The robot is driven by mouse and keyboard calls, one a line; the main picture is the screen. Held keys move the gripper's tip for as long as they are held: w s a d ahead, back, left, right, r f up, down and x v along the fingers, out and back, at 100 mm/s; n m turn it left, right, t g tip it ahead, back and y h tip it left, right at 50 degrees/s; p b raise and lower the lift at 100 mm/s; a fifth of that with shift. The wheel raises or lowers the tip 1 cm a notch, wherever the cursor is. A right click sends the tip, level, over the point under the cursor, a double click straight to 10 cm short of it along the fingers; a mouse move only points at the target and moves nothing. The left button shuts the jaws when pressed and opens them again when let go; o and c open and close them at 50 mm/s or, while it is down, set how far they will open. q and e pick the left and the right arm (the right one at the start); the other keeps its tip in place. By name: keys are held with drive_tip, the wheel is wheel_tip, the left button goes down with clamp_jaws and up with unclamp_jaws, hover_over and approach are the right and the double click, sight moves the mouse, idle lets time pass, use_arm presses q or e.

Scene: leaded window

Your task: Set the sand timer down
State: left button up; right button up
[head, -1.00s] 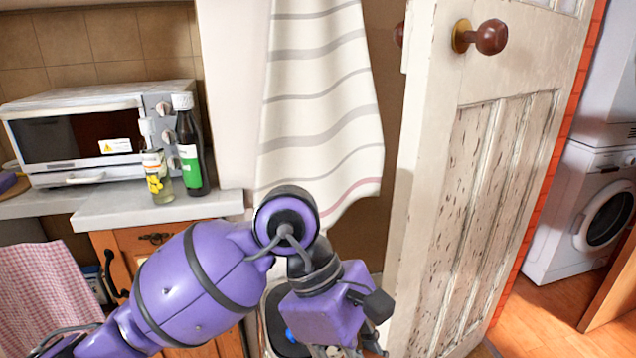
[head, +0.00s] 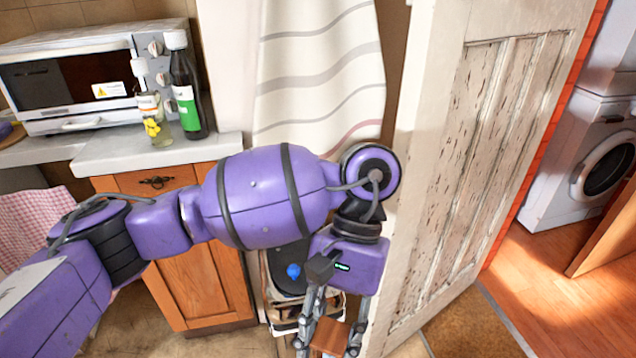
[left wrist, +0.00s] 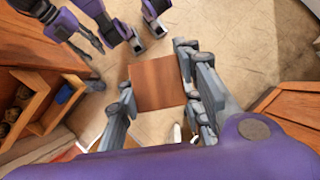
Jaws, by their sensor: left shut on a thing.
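A square brown wooden piece, which looks like an end plate of the sand timer (head: 329,336), is between the fingers of my left gripper (head: 327,346) at the bottom of the head view. In the left wrist view this timer plate (left wrist: 158,83) fills the space between the fingers of my left gripper (left wrist: 160,95), which is shut on it. The glass and the other end are hidden. Tiled floor shows around the plate. Purple and grey parts of mine are at the top left of the wrist view; I cannot tell the state of a right gripper there.
Floor and a brown mat (head: 470,325) lie below.

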use_arm(q)
drive_tip(key=w+a+r+n+h, duration=0.15)
drive_tip(key=w+a, duration=0.25)
drive_tip(key=a, duration=0.6)
drive_tip(key=w+a+r+n+h, duration=0.1)
drive_tip(key=w+a+n, duration=0.25)
drive_tip(key=a, duration=0.55)
drive_tip(key=s+r+p, duration=0.4)
drive_tip(key=r+p, duration=0.5)
drive_tip(key=p, duration=0.2)
drive_tip(key=s+r+p, duration=0.4)
drive_tip(key=r+p, duration=0.5)
drive_tip(key=p, duration=0.2)
drive_tip(key=shift+s+d+r+m, duration=0.2)
drive_tip(key=shift+s+r+m, duration=0.1)
drive_tip(key=shift+r, duration=0.1)
use_arm(e)
drive_tip(key=w+r+t, duration=0.1)
drive_tip(key=w+r, duration=0.2)
drive_tip(key=r, duration=0.7)
drive_tip(key=w+r+t, duration=0.1)
drive_tip(key=w+r, duration=0.2)
drive_tip(key=r, duration=0.8)
drive_tip(key=shift+w+a, duration=0.3)
drive_tip(key=shift+c, duration=0.4)
drive_tip(key=shift+w, duration=0.1)
drive_tip(key=shift+c, duration=0.7)
drive_tip(key=shift+w+a+r, duration=0.1)
